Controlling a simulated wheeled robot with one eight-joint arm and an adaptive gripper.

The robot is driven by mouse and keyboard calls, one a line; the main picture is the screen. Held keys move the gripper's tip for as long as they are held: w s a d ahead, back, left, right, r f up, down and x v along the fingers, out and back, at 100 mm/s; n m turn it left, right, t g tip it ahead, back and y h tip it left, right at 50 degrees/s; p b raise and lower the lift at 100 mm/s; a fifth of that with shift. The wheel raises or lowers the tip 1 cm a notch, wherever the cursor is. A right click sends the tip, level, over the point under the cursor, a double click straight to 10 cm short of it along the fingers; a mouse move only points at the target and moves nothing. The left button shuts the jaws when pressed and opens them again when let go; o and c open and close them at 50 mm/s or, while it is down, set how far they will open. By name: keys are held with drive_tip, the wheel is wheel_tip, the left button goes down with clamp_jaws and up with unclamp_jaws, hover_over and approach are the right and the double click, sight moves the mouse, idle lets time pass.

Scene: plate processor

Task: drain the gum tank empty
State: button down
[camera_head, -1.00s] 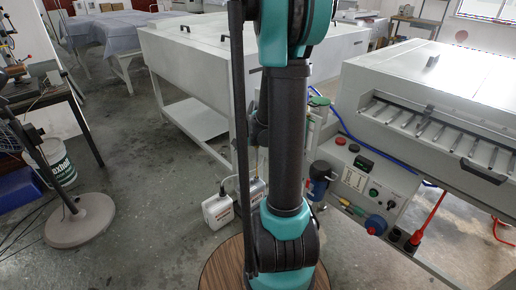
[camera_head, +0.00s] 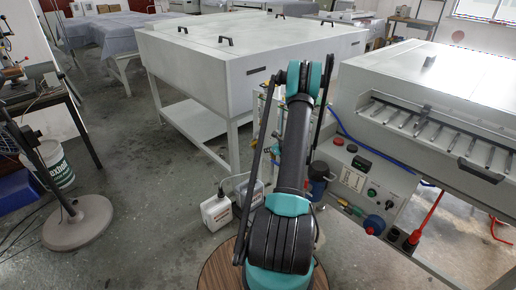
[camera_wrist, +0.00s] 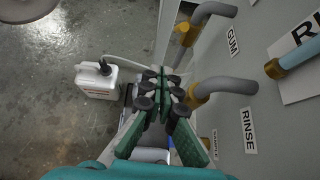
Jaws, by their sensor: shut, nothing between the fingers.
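In the wrist view a GUM label (camera_wrist: 232,40) is on a grey panel, near a grey pipe with a brass fitting (camera_wrist: 188,33). A second grey pipe (camera_wrist: 226,86) with a brass fitting is near a RINSE label (camera_wrist: 249,130). My gripper (camera_wrist: 165,85), green with black pads, is shut and empty, left of the pipes. I cannot tell whether it touches anything. A white jug (camera_wrist: 97,80) stands on the floor to the left and also shows in the head view (camera_head: 217,211). In the head view my arm hides the gripper. The tank's inside is not visible.
A grey machine (camera_head: 440,85) with a control panel (camera_head: 368,185) stands right of my arm. A large white table (camera_head: 200,60) is behind. A bluish pipe (camera_wrist: 297,54) juts in at right. Open floor lies at left.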

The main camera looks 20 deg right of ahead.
wheel_tip(320, 180, down, 2)
drive_tip(key=d+m, duration=0.2)
approach(254, 144)
drive_tip(key=w+a+f, duration=0.1)
drive_tip(key=w+f, duration=0.3)
drive_tip(key=f, duration=0.2)
drive_tip(key=shift+w+a+t, duration=0.15)
drive_tip(key=shift+w+t, duration=0.1)
drive_tip(key=shift+t, duration=0.05)
drive_tip(key=shift+w+r, duration=0.1)
drive_tip(key=shift+r, duration=0.1)
